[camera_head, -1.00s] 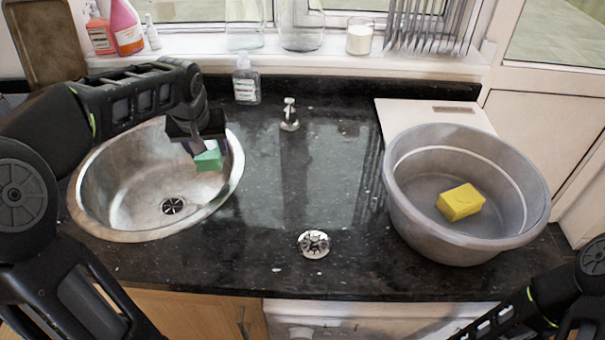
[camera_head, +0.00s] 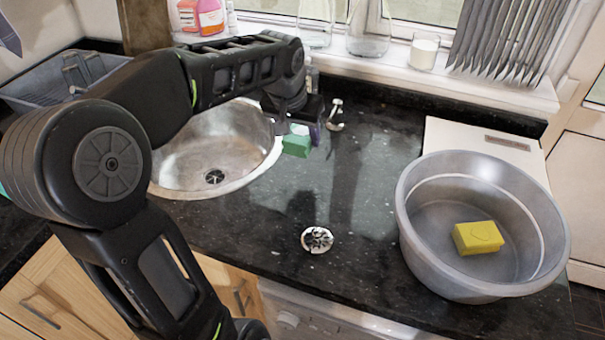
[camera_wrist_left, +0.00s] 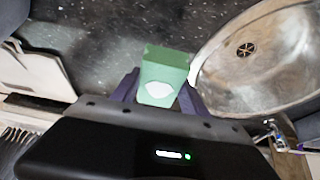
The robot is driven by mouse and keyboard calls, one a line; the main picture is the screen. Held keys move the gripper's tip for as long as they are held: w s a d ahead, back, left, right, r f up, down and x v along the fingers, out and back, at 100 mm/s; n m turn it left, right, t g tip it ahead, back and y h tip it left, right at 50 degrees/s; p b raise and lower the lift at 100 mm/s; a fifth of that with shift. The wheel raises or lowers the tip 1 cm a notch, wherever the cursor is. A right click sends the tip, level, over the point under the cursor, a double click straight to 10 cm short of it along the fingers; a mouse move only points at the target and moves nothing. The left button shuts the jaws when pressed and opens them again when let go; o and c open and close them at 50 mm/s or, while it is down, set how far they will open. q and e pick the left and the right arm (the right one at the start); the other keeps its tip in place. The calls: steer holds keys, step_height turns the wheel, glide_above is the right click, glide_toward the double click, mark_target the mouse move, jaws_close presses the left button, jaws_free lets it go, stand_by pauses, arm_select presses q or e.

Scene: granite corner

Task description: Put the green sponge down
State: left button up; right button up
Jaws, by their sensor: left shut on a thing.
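The green sponge (camera_head: 297,141) is held by my left gripper (camera_head: 303,128), at the right rim of the round metal sink (camera_head: 215,150). In the left wrist view the green sponge (camera_wrist_left: 165,68) sits between the two purple-grey fingers of my left gripper (camera_wrist_left: 160,92), which are shut on it. The sink (camera_wrist_left: 262,75) lies beside it there, with dark granite on the other side. I cannot tell from these views exactly how high the sponge is above the counter. My right gripper is not in view.
A grey round basin (camera_head: 420,235) with a yellow sponge (camera_head: 478,238) inside stands at the right of the dark granite counter (camera_head: 365,190). A metal tap (camera_head: 335,115) and a round metal fitting (camera_head: 317,239) are on the counter.

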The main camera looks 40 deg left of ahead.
arm_select(q)
steer(key=shift+a+f, duration=0.1)
steer(key=shift+f, duration=3.05)
steer(key=shift+f+p, duration=0.4)
steer(key=shift+f, duration=1.45)
steer(key=shift+f, duration=0.15)
steer(key=o, duration=1.2)
